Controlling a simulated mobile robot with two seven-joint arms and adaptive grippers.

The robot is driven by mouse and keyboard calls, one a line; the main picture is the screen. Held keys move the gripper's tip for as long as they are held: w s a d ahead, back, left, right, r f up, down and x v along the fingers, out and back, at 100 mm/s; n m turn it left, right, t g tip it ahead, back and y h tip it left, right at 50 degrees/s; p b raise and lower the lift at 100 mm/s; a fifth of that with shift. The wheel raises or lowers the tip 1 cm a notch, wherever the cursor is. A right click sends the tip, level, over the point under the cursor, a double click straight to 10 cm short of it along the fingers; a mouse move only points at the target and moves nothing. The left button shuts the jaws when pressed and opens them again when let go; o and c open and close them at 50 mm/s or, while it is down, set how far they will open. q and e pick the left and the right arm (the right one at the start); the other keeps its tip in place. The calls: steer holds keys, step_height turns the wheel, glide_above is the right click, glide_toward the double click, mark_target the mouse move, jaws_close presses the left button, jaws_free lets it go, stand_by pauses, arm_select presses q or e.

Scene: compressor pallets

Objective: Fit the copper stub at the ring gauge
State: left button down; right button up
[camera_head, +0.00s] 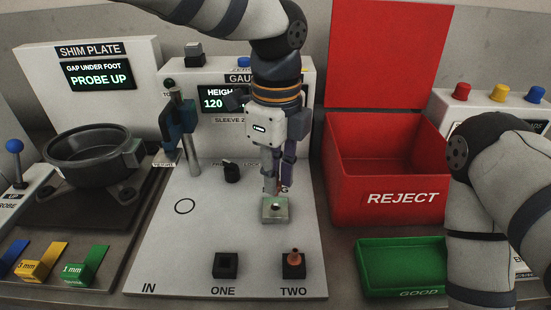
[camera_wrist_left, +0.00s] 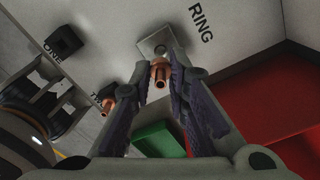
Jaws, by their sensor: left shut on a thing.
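My left gripper (camera_head: 270,187) points straight down over the ring gauge (camera_head: 275,209), a small pale square block with a round hole. The gauge also shows in the left wrist view (camera_wrist_left: 152,42), beside the word RING. The gripper is shut on a copper stub (camera_wrist_left: 160,74), which sits between its fingertips with its end close to the hole. I cannot tell whether its tip has entered the hole. A second copper stub (camera_head: 294,256) stands in the black block TWO (camera_head: 293,270). My right gripper is out of view; only its arm shows at the right.
Black block ONE (camera_head: 225,265) looks empty. The height gauge stand (camera_head: 184,130) is left of my gripper. A red REJECT bin (camera_head: 385,170) and a green GOOD tray (camera_head: 400,265) lie right. A dark ring casting (camera_head: 93,155) and coloured shims (camera_head: 45,262) lie left. The panel's left part is clear.

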arm_select(q)
steer(key=shift+f, duration=0.95)
steer(key=shift+f, duration=1.4)
stand_by(0.9)
steer(key=c, duration=1.5)
jaws_free()
steer(key=shift+o, duration=0.2)
step_height(320, 180, up, 12)
steer(key=shift+r, duration=0.1)
